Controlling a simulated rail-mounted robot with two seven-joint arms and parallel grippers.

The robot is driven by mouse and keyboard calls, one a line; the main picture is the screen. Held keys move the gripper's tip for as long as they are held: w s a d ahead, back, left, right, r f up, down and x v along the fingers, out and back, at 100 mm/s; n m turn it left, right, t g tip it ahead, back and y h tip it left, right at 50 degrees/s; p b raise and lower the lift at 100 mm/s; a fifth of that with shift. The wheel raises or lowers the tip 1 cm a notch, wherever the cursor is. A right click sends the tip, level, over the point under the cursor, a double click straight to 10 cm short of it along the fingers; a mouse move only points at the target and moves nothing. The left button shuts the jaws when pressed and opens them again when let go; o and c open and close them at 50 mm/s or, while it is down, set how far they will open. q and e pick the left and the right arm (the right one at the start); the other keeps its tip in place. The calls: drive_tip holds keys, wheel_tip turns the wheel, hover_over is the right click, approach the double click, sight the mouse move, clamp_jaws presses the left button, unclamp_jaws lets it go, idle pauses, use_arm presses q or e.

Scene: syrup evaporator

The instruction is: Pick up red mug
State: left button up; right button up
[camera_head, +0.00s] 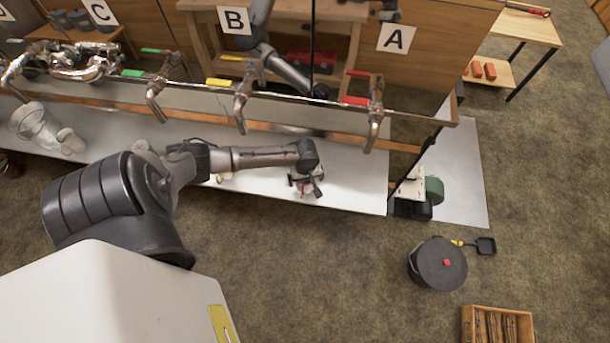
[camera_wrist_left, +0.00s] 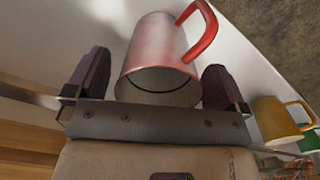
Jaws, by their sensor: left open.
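The fingers are apart. I cannot tell whether either touches the mug. In the head view my left gripper (camera_head: 305,184) is over the white counter, near its right end, and mostly covers the mug; a bit of red shows there. I see no right gripper.
A yellow mug (camera_wrist_left: 278,118) and a green mug (camera_wrist_left: 308,143) stand beside the red one in the left wrist view. A metal pipe with red (camera_head: 356,101), yellow and green valve handles runs behind the counter (camera_head: 365,190). A dark bucket (camera_head: 437,270) stands on the floor at right.

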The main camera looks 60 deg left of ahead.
use_arm(q)
drive_tip(key=shift+f, duration=0.3)
drive_tip(key=c, duration=0.8)
drive_tip(key=shift+c, duration=1)
drive_tip(key=shift+r, duration=0.1)
